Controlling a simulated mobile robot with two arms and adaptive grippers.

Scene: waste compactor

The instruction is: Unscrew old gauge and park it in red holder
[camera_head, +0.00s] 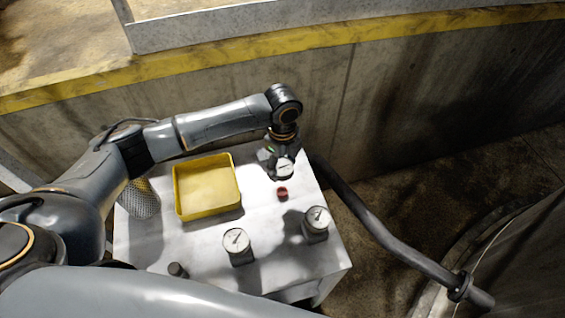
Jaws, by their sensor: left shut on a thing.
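My left gripper (281,153) is shut on a gauge (285,169) with a round white dial, near the back right of the white table (160,245). The fingers are small and partly hidden by the wrist. The small red holder (282,193) stands on the table just in front of the held gauge, and its top looks uncovered. The gap between the gauge and the holder is hard to judge. Two more white-dial gauges stand upright on the table, one at the front middle (236,241) and one at the right (317,219). My right gripper is out of view.
A yellow tray (207,214) lies on the table left of the red holder. A small dark cylinder (177,270) stands near the front left. A dark pipe (385,235) runs past the table's right side. A concrete wall (400,95) rises behind.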

